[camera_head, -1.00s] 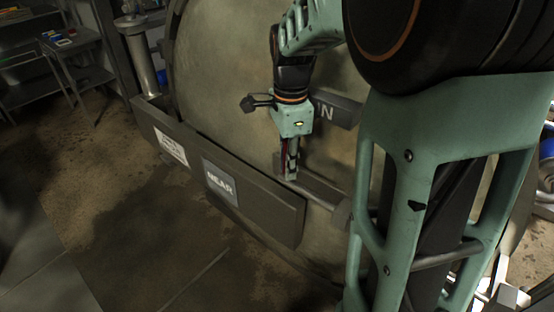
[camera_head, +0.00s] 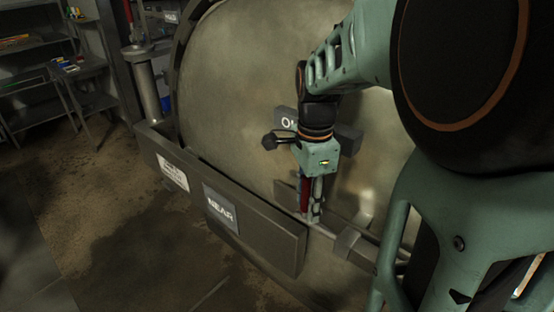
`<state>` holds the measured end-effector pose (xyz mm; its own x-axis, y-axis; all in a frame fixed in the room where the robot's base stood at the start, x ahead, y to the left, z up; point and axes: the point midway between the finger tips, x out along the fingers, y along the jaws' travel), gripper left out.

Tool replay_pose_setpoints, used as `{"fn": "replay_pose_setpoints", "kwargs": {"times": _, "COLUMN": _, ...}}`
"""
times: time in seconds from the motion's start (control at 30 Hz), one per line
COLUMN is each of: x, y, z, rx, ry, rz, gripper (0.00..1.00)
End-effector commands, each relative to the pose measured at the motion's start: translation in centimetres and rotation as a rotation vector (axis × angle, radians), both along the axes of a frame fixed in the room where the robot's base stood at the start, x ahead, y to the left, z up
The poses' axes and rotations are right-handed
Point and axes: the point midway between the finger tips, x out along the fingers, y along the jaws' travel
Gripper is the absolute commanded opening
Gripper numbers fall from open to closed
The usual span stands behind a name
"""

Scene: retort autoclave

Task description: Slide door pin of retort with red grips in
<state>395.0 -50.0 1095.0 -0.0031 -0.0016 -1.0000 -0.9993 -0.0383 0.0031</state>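The retort's large round grey door (camera_head: 240,75) fills the middle of the view. My gripper (camera_head: 312,216) points down in front of its lower part. A red upright grip (camera_head: 303,193) shows right beside my fingers and moves with them, so my gripper seems shut on this grip of the door pin. The fingers hide part of it. The grey pin rod (camera_head: 328,230) runs from the fingertips to the lower right into a grey bracket (camera_head: 347,241). Only a short length shows between fingers and bracket. My forearm hides what lies further right.
A low grey beam (camera_head: 263,233) with a NEAR sign (camera_head: 220,208) and a white label (camera_head: 172,173) crosses in front of the door. A dark knobbed lever (camera_head: 272,141) sticks out just left of my wrist. Shelves (camera_head: 60,92) stand at the back left. The floor at left is clear.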

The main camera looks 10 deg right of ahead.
Motion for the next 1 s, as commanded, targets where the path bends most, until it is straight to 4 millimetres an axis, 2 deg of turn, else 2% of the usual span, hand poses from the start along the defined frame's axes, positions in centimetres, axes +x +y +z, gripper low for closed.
{"fn": "replay_pose_setpoints", "kwargs": {"times": 0.13, "x": 0.1, "y": 0.0, "z": 0.4, "rx": 0.000, "ry": -0.003, "rz": 0.001, "gripper": 0.35}}
{"fn": "replay_pose_setpoints", "kwargs": {"times": 0.23, "x": 0.2, "y": 0.0, "z": 1.7, "rx": 0.000, "ry": -0.006, "rz": 0.001, "gripper": 0.35}}
{"fn": "replay_pose_setpoints", "kwargs": {"times": 0.5, "x": 0.2, "y": 0.0, "z": 7.4, "rx": -0.001, "ry": -0.006, "rz": 0.000, "gripper": 0.35}}
{"fn": "replay_pose_setpoints", "kwargs": {"times": 0.7, "x": 0.1, "y": 0.0, "z": 10.7, "rx": -0.001, "ry": -0.003, "rz": 0.000, "gripper": 0.35}}
{"fn": "replay_pose_setpoints", "kwargs": {"times": 0.83, "x": 0.1, "y": 0.0, "z": 11.7, "rx": -0.001, "ry": -0.001, "rz": -0.001, "gripper": 0.35}}
{"fn": "replay_pose_setpoints", "kwargs": {"times": 1.0, "x": 0.0, "y": 0.0, "z": 12.0, "rx": 0.000, "ry": 0.001, "rz": -0.001, "gripper": 0.35}}
